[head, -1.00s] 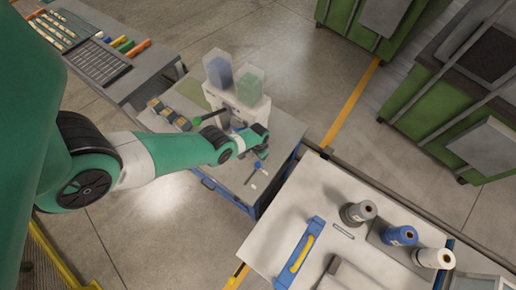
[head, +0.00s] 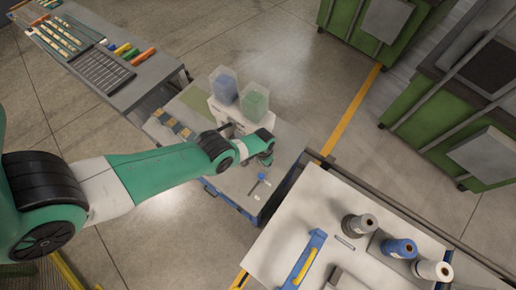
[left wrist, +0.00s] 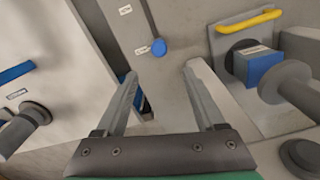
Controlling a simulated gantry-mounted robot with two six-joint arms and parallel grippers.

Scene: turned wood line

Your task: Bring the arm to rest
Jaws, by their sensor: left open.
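My left arm (head: 150,168) reaches in from the left in the head view, green with a pale band. My left gripper (head: 266,160) is over the grey-topped cart, beside the white machine (head: 228,116) with its blue-tinted and green-tinted clear bins. In the left wrist view, the gripper (left wrist: 160,78) has its two fingers spread apart, with nothing held between them. A round blue knob (left wrist: 158,47) on a pale surface shows beyond the fingertips. Whether the fingers touch anything cannot be told. My right gripper is not in view.
A pale table (head: 285,222) at the lower right holds several spools and a blue holder with a yellow bar (head: 305,262). A grey bench (head: 150,72) with tools stands at upper left. Green cabinets (head: 420,120) stand at right. Open floor (head: 290,60) lies behind the cart.

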